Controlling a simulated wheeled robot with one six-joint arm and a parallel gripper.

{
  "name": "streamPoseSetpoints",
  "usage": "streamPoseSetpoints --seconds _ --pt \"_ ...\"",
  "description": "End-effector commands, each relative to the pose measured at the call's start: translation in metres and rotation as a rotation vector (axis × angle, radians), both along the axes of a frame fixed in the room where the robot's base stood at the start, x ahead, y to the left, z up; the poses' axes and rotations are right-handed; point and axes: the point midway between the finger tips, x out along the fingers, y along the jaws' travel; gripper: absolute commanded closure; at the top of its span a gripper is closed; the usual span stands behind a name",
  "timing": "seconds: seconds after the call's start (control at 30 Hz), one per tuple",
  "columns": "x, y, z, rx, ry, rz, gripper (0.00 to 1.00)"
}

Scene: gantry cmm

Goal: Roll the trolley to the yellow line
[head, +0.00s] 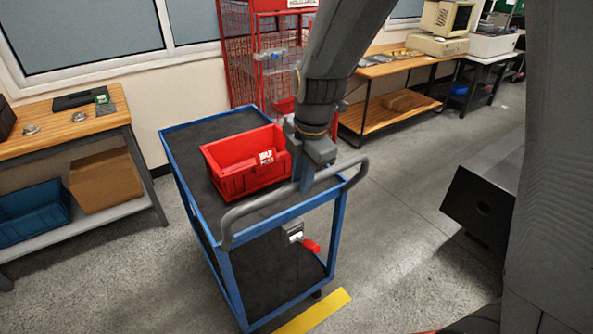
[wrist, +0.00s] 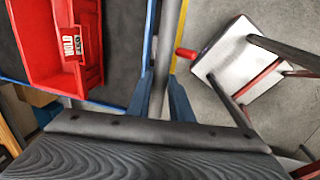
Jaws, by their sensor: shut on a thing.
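The blue trolley (head: 290,216) has two dark shelves and a grey bent-tube handle (head: 250,207) at its near end. My gripper (head: 305,180) is shut on the handle's crossbar, near its middle. In the wrist view the handle tube (wrist: 168,40) passes between the two blue fingers of my gripper (wrist: 161,90). The yellow line (head: 315,312) is on the floor at the trolley's near right corner. Part of it is hidden behind the trolley or out of frame; the line also shows in the wrist view (wrist: 198,32). A red lever (head: 311,246) sits below the handle.
A red bin (head: 243,170) stands on the trolley's top shelf. A wooden bench (head: 62,130) is close on the left, and a red cage (head: 238,60) stands behind. Another bench (head: 385,70) is at back right. A dark block-shaped object (head: 485,195) stands at right, with open floor between.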

Motion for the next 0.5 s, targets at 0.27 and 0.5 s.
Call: streamPoseSetpoints --seconds 0.27,0.5 --pt "-0.011 0.0 0.003 0.002 -0.01 0.018 1.0" --pt "-0.012 0.0 0.003 0.001 -0.011 0.021 1.0"
